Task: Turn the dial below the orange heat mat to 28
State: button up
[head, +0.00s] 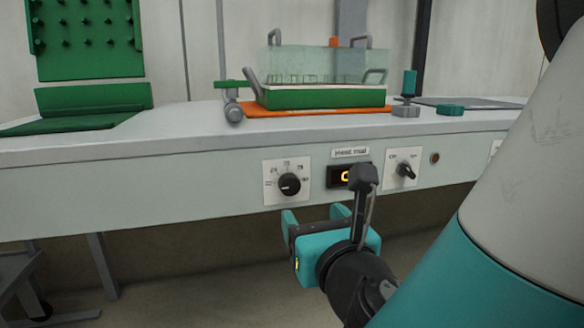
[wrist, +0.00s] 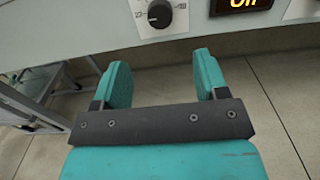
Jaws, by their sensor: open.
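The dial (head: 289,184) is a round black knob on a white scale plate on the bench's front panel, below the orange heat mat (head: 320,111). Its small numbers are too blurred to read surely. The dial also shows at the top of the wrist view (wrist: 160,13), its plate partly cut off. My gripper (head: 312,216) is open and empty, in front of the panel and a little below and right of the dial, apart from it. In the wrist view both teal fingers (wrist: 161,80) stand apart with nothing between them, just below the dial.
A small display (head: 340,176) labelled as heat mat glows orange right of the dial, partly behind my wrist. A second black switch (head: 405,171) is further right. A green tray with a clear cover (head: 320,97) stands on the mat. Below the panel is open room.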

aim_at(292, 188)
jog(key=p+x, duration=0.1)
jog(key=x, duration=1.1)
jog(key=shift+w+f, duration=0.1)
jog(key=shift+w, duration=0.05)
jog(key=c, duration=0.9)
